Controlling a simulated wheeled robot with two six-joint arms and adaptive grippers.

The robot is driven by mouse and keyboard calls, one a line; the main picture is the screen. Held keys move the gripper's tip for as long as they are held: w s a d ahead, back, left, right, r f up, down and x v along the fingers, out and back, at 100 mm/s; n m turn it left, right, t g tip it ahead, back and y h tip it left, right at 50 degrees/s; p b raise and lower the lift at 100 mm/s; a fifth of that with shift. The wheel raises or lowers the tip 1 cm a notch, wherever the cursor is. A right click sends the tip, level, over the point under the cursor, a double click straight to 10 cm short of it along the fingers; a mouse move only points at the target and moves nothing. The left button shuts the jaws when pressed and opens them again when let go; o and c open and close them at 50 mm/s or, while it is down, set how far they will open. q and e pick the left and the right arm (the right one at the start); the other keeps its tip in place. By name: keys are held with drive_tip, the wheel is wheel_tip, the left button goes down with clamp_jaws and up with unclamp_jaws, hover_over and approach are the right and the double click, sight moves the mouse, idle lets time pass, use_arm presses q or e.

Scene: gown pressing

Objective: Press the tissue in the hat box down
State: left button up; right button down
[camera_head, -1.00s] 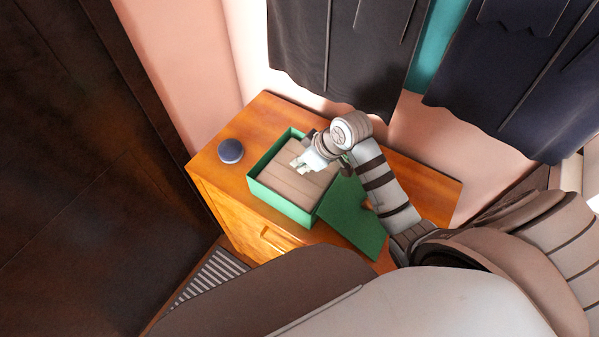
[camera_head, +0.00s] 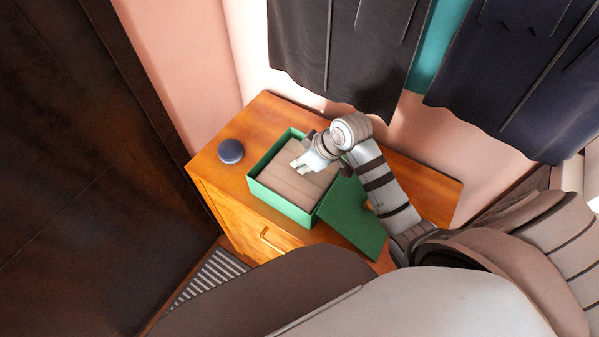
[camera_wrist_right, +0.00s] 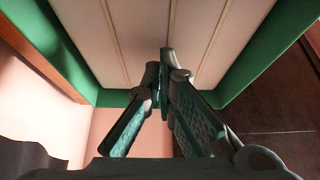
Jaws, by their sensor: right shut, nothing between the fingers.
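The hat box (camera_head: 280,206) is an open green box on the wooden cabinet. The pale pinkish tissue (camera_head: 287,180) fills it as a flat, ridged surface a little below the rim. In the right wrist view the tissue (camera_wrist_right: 130,30) lies between the green box walls (camera_wrist_right: 240,72). My right gripper (camera_head: 298,165) is shut and empty, over the tissue near the box's far right side. Its fingertips (camera_wrist_right: 164,62) meet in front of the tissue in the wrist view; I cannot tell if they touch it. My left gripper is not in view.
The green lid (camera_head: 352,220) lies against the box's right side on the cabinet (camera_head: 425,185). A dark blue round object (camera_head: 231,151) stands left of the box. Dark gowns (camera_head: 340,50) hang behind. A dark wooden panel (camera_head: 80,150) fills the left.

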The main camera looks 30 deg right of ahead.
drive_tip(key=shift+f+b, duration=0.5)
drive_tip(key=shift+f, duration=1.1)
drive_tip(key=shift+f+b, duration=0.3)
drive_tip(key=shift+f, duration=0.55)
drive_tip(key=shift+r, duration=0.1)
drive_tip(key=shift+r+p, duration=0.45)
drive_tip(key=shift+p, duration=0.05)
wheel_tip(320, 180, up, 3)
drive_tip(key=p, duration=0.3)
wheel_tip(320, 180, up, 7)
drive_tip(key=shift+b, duration=0.45)
